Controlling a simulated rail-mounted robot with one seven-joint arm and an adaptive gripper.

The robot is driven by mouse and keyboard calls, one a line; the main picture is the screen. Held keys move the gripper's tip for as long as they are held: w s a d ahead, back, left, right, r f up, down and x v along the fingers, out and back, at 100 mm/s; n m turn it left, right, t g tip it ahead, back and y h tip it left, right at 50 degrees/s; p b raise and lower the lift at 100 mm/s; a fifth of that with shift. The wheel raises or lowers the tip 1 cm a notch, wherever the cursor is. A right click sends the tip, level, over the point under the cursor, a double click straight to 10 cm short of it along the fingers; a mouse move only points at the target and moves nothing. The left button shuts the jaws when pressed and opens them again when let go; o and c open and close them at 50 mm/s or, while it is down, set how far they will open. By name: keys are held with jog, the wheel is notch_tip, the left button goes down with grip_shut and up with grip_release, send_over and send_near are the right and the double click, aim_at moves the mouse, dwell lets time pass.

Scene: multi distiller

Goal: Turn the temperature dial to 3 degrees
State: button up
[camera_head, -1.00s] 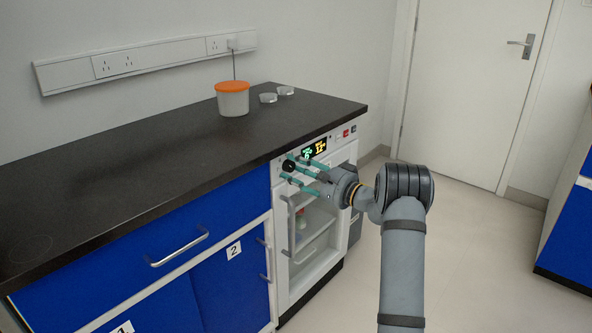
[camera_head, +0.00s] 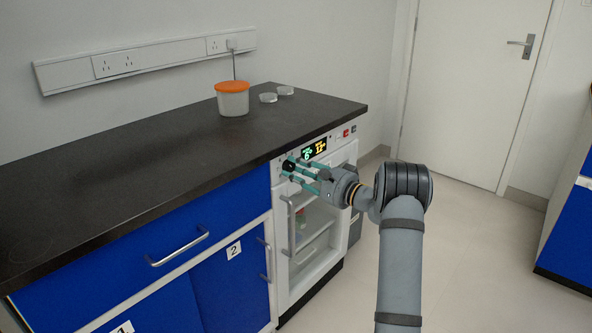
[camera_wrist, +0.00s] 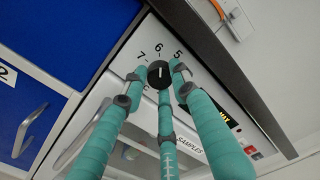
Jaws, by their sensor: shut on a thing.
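The temperature dial (camera_head: 288,165) is a round black knob on the white front panel of the under-counter fridge. In the wrist view the dial (camera_wrist: 158,75) has a white mark that points roughly towards the printed 6, with 5 and 7 on either side. My gripper (camera_head: 291,167) has three teal fingers with grey tips. In the wrist view my gripper (camera_wrist: 158,78) is shut on the dial, its fingertips around the knob. The display (camera_head: 314,149) beside the dial shows a green figure that looks like 6 and yellow digits.
The fridge's glass door (camera_head: 312,225) with its vertical handle is below the panel. The black worktop (camera_head: 150,165) overhangs just above. A white tub with an orange lid (camera_head: 233,98) and two small clear dishes stand on the worktop. Blue cabinets (camera_head: 110,265) are on the left.

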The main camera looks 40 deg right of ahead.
jog(key=m+p, duration=0.1)
jog(key=m, duration=0.5)
jog(key=m+p, duration=0.4)
jog(key=m, duration=0.2)
jog(key=shift+r, duration=0.2)
jog(key=m+p, duration=0.3)
jog(key=m, duration=0.1)
jog(key=m+p, duration=0.3)
jog(key=shift+m, duration=0.3)
jog(key=m+p, duration=0.2)
jog(key=m, duration=0.1)
jog(key=shift+f+m+p, duration=0.15)
jog(key=shift+m+p, duration=0.8)
jog(key=shift+m, duration=0.65)
